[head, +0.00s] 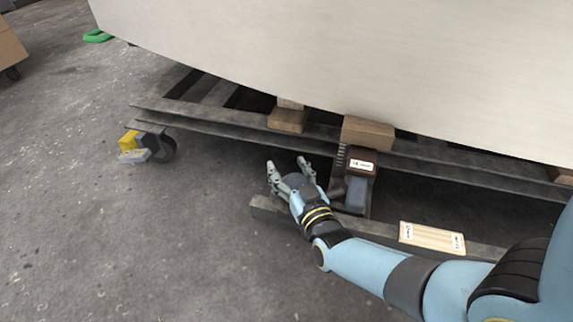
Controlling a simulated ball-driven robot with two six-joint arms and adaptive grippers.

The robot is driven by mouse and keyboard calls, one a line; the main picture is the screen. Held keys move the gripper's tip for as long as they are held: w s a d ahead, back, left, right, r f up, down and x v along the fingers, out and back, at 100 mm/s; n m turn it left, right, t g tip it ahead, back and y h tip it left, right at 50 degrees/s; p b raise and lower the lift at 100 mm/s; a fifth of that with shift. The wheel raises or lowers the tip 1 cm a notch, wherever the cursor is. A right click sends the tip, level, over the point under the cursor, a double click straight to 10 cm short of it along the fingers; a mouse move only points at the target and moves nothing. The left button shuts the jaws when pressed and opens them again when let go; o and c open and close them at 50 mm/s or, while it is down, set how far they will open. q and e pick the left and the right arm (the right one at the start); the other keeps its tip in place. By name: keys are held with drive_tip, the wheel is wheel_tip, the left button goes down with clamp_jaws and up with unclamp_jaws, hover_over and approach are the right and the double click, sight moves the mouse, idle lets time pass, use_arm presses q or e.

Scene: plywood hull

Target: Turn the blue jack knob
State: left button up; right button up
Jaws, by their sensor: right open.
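The jack (366,158) is a dark upright unit with a toothed bar and a white label, standing by the cart frame under the hull. A blue-grey part (356,194) shows low on its front; I take it for the blue knob, but its shape is not clear. My right gripper (288,166) is open, fingers pointing away toward the frame. It is left of the jack, apart from the blue part, with nothing seen between its fingers. My left gripper is out of view.
The pale plywood hull (330,55) hangs over the scene, resting on wooden blocks (367,132) on the metal frame (230,124). A labelled wooden piece (432,237) lies on a low beam.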

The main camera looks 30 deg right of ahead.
drive_tip(key=shift+f, duration=0.1)
clamp_jaws()
drive_tip(key=shift+s+f, duration=0.1)
drive_tip(key=shift+s, duration=0.05)
idle(0.7)
